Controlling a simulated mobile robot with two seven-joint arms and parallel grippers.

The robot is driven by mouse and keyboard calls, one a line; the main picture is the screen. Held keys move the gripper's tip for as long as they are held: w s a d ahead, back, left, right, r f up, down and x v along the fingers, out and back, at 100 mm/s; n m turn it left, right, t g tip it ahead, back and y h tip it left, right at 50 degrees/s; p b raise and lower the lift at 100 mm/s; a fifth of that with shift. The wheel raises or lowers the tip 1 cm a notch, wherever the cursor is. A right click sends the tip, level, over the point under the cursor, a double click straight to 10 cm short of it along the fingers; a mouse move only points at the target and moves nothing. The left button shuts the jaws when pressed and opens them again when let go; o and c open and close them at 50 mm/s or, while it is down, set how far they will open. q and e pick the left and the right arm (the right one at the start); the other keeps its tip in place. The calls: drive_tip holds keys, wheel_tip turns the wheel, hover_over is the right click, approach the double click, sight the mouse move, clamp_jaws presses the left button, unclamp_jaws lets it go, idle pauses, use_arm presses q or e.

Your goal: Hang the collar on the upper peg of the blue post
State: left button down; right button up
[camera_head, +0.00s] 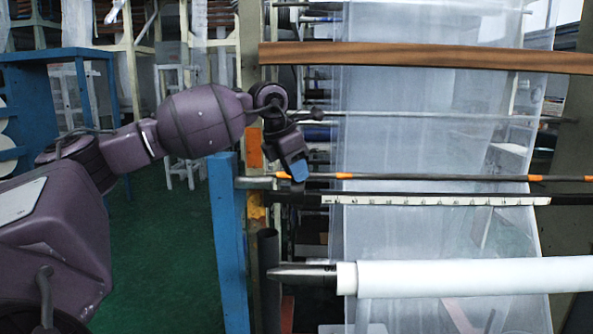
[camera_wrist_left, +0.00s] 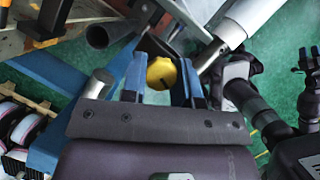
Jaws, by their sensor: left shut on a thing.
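The blue post (camera_head: 227,245) stands upright just left of the film rolls. My left gripper (camera_head: 297,172) points down to the right of the post's top, over the orange-marked bar. In the left wrist view its two blue fingers (camera_wrist_left: 162,85) are on either side of a round yellow piece (camera_wrist_left: 161,72), which looks like the collar. The gripper is shut on it. The head view does not show the collar clearly behind the fingers. A grey stub (camera_wrist_left: 100,82) shows beside the left finger in the wrist view; I cannot tell if it is a peg.
A white roll (camera_head: 455,275) runs to the right below a ruled bar (camera_head: 435,200). A dark upright tube (camera_head: 268,275) stands close to the post. A wooden bar (camera_head: 420,56) crosses above. Green floor (camera_head: 160,270) is open left of the post.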

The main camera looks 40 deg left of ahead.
use_arm(q)
drive_tip(key=shift+w+a+r, duration=0.1)
drive_tip(key=shift+w+a, duration=0.4)
drive_tip(key=shift+a, duration=0.1)
drive_tip(key=shift+w+a, duration=0.6)
drive_tip(key=shift+a, duration=0.1)
drive_tip(key=shift+w+a, duration=0.1)
drive_tip(key=shift+a, duration=0.6)
drive_tip(key=shift+a, duration=0.15)
